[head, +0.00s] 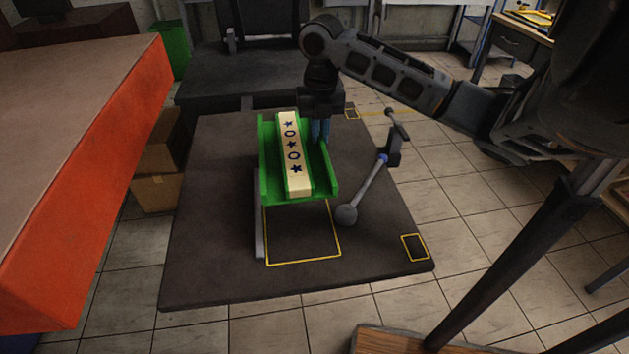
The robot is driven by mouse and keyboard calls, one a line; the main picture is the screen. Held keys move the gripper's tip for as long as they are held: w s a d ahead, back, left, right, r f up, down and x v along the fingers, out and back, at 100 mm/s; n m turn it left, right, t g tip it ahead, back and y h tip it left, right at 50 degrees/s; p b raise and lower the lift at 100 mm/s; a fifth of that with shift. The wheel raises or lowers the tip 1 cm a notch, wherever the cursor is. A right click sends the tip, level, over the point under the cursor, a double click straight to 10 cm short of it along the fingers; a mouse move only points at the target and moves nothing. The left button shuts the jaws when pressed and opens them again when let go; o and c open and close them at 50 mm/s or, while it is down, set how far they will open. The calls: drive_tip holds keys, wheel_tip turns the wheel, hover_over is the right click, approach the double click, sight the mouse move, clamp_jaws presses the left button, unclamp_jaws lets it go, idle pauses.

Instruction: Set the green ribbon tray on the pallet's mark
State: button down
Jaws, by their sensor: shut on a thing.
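The green ribbon tray (327,182) is a trough with a cream strip (293,150) down its middle, printed with dark stars and rings. My gripper (320,132) points down with blue fingertips, shut on the tray's right side near its far end. The dark pallet (205,265) lies on the floor below. Its mark, a yellow-outlined rectangle (302,238), shows in front of and below the tray's near end. The mark's far part is hidden by the tray. The tray looks level and seems raised above the pallet, but the exact gap is unclear.
A low grey rail (259,222) runs along the mark's left side. A grey bar with a ball end (346,214) stands just right of the mark. Small yellow-outlined patches (415,247) lie on the pallet's right. An orange-sided table (90,190) is at left, with cardboard boxes (158,190) beside it.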

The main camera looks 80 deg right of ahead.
sight(325, 168)
drive_tip(key=s+a+f, duration=0.1)
drive_tip(key=a, duration=0.1)
drive_tip(key=a+f, duration=0.2)
drive_tip(key=s+a+f+p, duration=0.1)
drive_tip(key=a, duration=0.2)
drive_tip(key=shift+s+f, duration=0.2)
drive_tip(key=shift+s, duration=0.15)
drive_tip(key=shift+f+p, duration=0.3)
drive_tip(key=shift+f, duration=1.7)
drive_tip(key=shift+f, duration=0.1)
drive_tip(key=c, duration=1.2)
unclamp_jaws()
drive_tip(key=shift+o, duration=0.2)
wheel_tip(325, 168, up, 12)
drive_tip(key=shift+r, duration=0.1)
